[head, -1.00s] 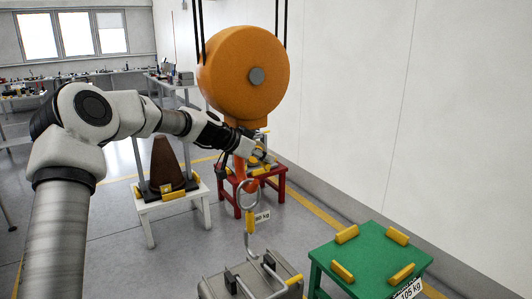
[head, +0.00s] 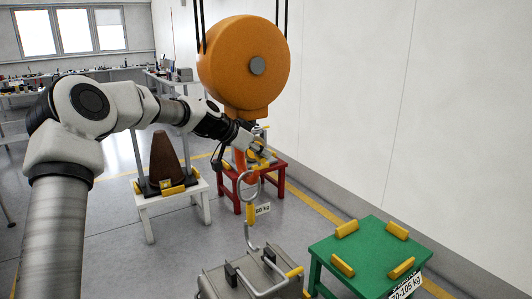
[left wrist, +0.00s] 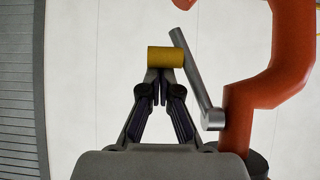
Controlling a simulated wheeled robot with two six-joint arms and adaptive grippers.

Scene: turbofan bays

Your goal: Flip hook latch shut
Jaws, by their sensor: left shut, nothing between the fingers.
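The orange hook (head: 251,167) hangs under the round orange hoist body (head: 242,68); my left gripper partly hides it in the head view. In the left wrist view the orange hook (left wrist: 287,75) curves at the right. The grey latch bar (left wrist: 197,80) runs from a round pivot beside the hook up and left, with a yellow cylindrical tab (left wrist: 166,57) at its side. My left gripper (head: 266,154) is at the hook. In the left wrist view its fingers (left wrist: 166,75) are shut and empty, with their tips right at the tab; contact is unclear. My right gripper is out of view.
A metal ring (head: 248,185) with a yellow-gripped hook hangs below, above a grey lifting fixture (head: 245,281). A red stand (head: 279,175) is behind, a white stand (head: 175,204) left, and a green stand (head: 370,257) front right.

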